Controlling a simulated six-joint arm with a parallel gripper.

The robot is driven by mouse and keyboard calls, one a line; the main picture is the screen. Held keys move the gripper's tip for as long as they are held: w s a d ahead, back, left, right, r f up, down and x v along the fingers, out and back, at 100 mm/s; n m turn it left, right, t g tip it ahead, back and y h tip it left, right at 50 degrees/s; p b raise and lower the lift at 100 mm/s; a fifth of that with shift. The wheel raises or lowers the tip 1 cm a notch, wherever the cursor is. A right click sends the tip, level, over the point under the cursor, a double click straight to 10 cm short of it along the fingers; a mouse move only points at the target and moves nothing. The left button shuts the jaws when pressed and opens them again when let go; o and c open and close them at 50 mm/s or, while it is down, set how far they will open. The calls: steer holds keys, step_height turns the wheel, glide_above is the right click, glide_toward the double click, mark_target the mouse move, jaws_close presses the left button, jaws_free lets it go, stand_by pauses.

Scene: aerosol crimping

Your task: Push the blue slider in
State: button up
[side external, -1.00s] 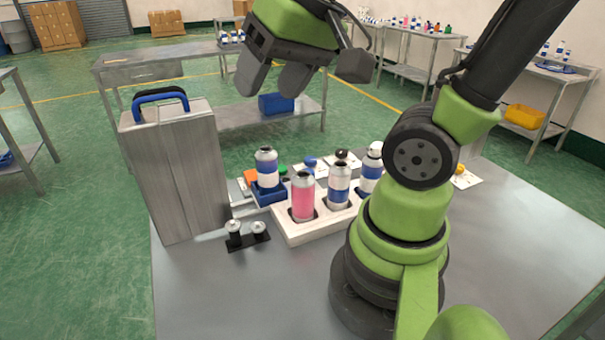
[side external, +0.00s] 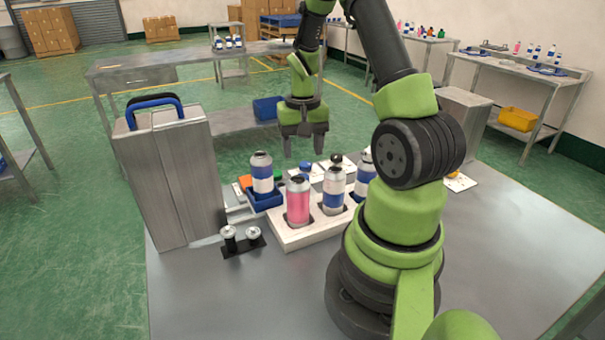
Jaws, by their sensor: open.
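The blue slider (side external: 266,202) is a low blue holder in the side external view, just right of the metal crimping machine. A white-and-blue can (side external: 262,174) stands upright in it. My gripper (side external: 303,149) points down with its fingers apart and empty. In the picture it is above and to the right of the slider, over the back of the table, and touches nothing. The tall grey machine (side external: 172,180) has a blue handle (side external: 157,103) on top. Its face toward the slider is partly hidden.
A white tray (side external: 290,236) holds a pink can (side external: 298,202) and white-and-blue cans, right beside the slider. A black stand (side external: 242,245) with two silver-topped pieces is in front. Small coloured buttons sit behind the slider. The table's front is clear.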

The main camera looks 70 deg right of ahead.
mark_target(302, 174)
step_height(302, 174, down, 7)
steer(key=shift+f, duration=0.1)
stand_by(0.3)
